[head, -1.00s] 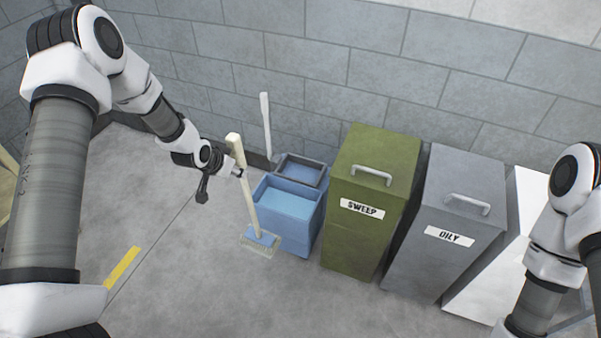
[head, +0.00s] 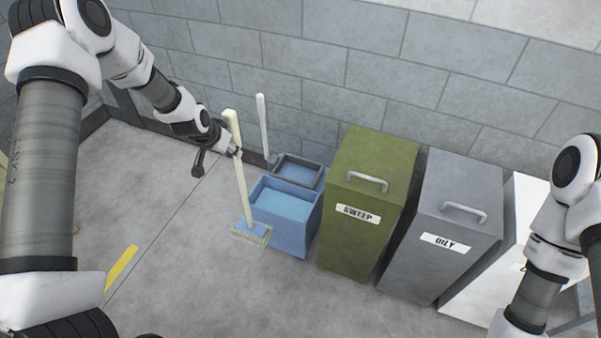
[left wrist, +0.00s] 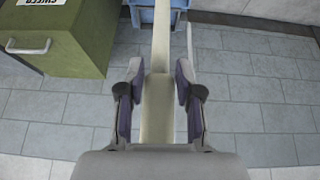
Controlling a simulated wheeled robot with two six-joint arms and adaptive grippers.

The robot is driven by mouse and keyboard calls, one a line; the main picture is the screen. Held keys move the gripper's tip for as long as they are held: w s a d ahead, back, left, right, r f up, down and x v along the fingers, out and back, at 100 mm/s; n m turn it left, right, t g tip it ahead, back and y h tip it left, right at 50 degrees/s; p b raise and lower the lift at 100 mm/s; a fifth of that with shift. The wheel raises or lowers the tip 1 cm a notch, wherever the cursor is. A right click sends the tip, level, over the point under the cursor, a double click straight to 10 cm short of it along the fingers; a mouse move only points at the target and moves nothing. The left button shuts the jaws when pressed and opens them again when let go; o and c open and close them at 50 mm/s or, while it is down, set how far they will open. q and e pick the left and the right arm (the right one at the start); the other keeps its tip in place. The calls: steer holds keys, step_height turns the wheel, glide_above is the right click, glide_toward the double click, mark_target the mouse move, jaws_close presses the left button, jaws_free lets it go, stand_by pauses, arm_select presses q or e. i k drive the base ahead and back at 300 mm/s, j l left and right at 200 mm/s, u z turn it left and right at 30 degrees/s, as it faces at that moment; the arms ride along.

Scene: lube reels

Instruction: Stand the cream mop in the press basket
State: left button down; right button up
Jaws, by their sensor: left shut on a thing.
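The cream mop (head: 240,175) hangs nearly upright in the head view, with its blue and cream head (head: 251,232) at the lower end, in front of and left of the blue bucket (head: 283,222). The dark-rimmed press basket (head: 297,171) sits at the back of the bucket. My left gripper (head: 236,152) is shut on the mop's handle near its upper part. In the left wrist view the cream handle (left wrist: 158,100) runs between the two fingers. My right gripper is out of view; only part of my right arm shows at the right edge.
A white handle (head: 262,125) stands behind the basket near the block wall. A green SWEEP bin (head: 366,210) and a grey OILY bin (head: 440,235) stand right of the bucket. Floor left of the bucket is open, with a yellow strip (head: 122,267).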

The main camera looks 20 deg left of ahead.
mark_target(298, 175)
steer(key=i+l, duration=0.1)
steer(key=i, duration=0.55)
steer(key=i+l, duration=0.15)
steer(key=i, duration=0.55)
